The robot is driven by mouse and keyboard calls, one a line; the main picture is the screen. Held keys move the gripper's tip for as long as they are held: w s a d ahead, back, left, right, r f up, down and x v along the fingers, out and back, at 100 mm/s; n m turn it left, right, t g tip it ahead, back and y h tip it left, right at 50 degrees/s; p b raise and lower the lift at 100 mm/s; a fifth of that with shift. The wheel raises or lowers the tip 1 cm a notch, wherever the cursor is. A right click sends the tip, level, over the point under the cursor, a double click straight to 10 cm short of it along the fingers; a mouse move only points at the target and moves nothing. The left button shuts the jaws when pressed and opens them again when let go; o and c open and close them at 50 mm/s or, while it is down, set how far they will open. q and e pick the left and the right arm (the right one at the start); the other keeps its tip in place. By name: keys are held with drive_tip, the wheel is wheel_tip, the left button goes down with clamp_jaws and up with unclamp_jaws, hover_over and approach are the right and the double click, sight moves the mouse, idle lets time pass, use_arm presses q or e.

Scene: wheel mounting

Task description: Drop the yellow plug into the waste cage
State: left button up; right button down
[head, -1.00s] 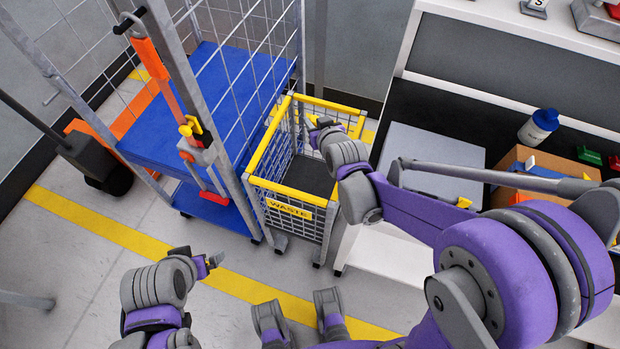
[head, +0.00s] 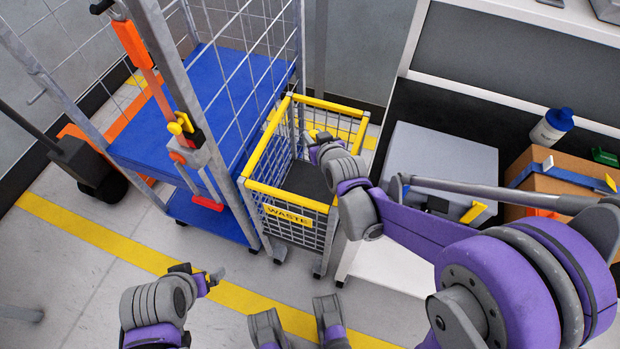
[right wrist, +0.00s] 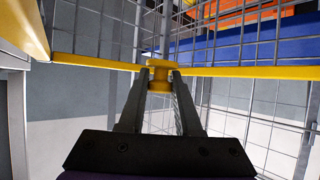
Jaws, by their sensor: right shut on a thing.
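The waste cage (head: 285,193) stands on the floor in the head view, a wire basket with a yellow rim and a WASTE sign. My right gripper (head: 319,136) reaches over its right side and is above the cage opening, near the back. In the right wrist view the yellow plug (right wrist: 160,74) is a small spool shape held between the two fingertips of my right gripper (right wrist: 160,80). The cage's yellow rim bars show on both sides of it. My left gripper (head: 208,280) is low over the floor, away from the cage; its jaw opening is too small to judge.
A tall wire trolley with blue shelves (head: 180,125) stands directly left of the cage. A white workbench with a grey box (head: 440,160), a cardboard box (head: 545,185) and a bottle (head: 552,127) is at the right. A yellow floor line (head: 100,240) crosses open floor in front.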

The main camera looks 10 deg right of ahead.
drive_tip(key=c, duration=0.5)
unclamp_jaws()
drive_tip(key=p+v, duration=0.2)
drive_tip(key=v, duration=0.8)
drive_tip(key=shift+s+r+p, duration=0.2)
drive_tip(key=shift+s+p, duration=0.1)
drive_tip(key=shift+s, duration=0.1)
